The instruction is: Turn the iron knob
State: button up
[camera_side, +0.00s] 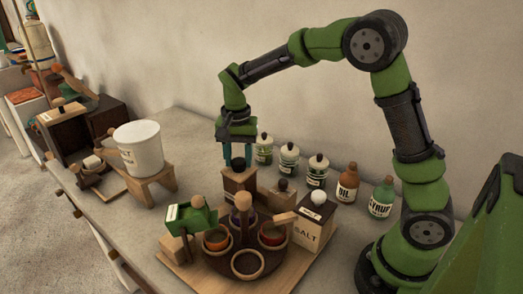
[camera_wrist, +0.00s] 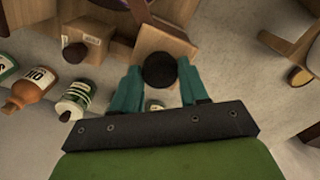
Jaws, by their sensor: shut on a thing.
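The iron knob (camera_wrist: 160,70) is a dark round knob on top of a light wooden box (camera_wrist: 165,40) in the wrist view. My gripper (camera_wrist: 159,72) points down with its teal fingers on either side of the knob, shut on it. In the side view, my gripper (camera_side: 238,164) is over the wooden box (camera_side: 240,182) at the back of the round dark stand, and the fingers largely hide the knob. The knob's turn angle cannot be told.
A round dark stand (camera_side: 225,262) with several bowls is in front of the box. A salt box (camera_side: 312,228) is to the right, and a white bucket (camera_side: 138,147) on a wooden stand is to the left. Several bottles (camera_side: 289,160) line the wall side.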

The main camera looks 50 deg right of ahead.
aim_at(238, 161)
dwell(0.3)
jog(key=o, duration=1.1)
jog(key=shift+c, duration=0.2)
jog(key=shift+r, duration=0.1)
notch_tip(238, 161, up, 17)
